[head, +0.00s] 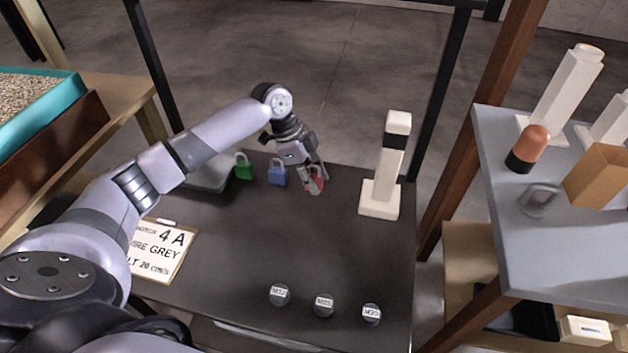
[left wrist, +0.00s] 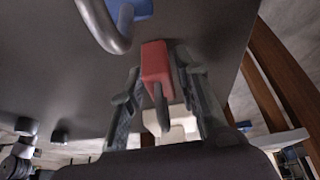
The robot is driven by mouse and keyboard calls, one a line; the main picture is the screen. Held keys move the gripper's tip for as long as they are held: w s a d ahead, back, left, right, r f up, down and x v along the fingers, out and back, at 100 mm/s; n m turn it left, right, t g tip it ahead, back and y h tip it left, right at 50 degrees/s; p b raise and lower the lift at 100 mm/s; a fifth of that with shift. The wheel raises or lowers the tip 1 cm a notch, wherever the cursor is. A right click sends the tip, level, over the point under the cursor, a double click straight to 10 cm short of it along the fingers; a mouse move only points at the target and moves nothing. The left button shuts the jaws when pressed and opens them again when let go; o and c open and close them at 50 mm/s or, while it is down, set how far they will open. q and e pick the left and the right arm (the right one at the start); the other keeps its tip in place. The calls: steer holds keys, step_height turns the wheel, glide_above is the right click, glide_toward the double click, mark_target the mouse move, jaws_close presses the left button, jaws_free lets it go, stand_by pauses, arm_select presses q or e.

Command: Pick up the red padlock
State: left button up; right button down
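The red padlock (head: 319,174) stands near the far edge of the dark table in the head view, partly hidden by my left gripper (head: 313,184). In the left wrist view the red padlock (left wrist: 155,62) is between the two fingers of my left gripper (left wrist: 156,72), its shackle toward the camera. The fingers straddle it, and a narrow gap seems to show on each side. A blue padlock (head: 277,172) and a green padlock (head: 243,167) stand to its left. The blue one shows large at the top of the left wrist view (left wrist: 139,8). My right gripper is out of view.
A white post with a black band (head: 381,195) stands right of the red padlock. Several labelled round knobs (head: 324,305) line the near edge, and a sign (head: 160,251) lies at left. A grey shelf (head: 500,212) stands at right. The table's middle is clear.

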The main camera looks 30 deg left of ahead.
arm_select(q)
jaws_close()
stand_by(0.3)
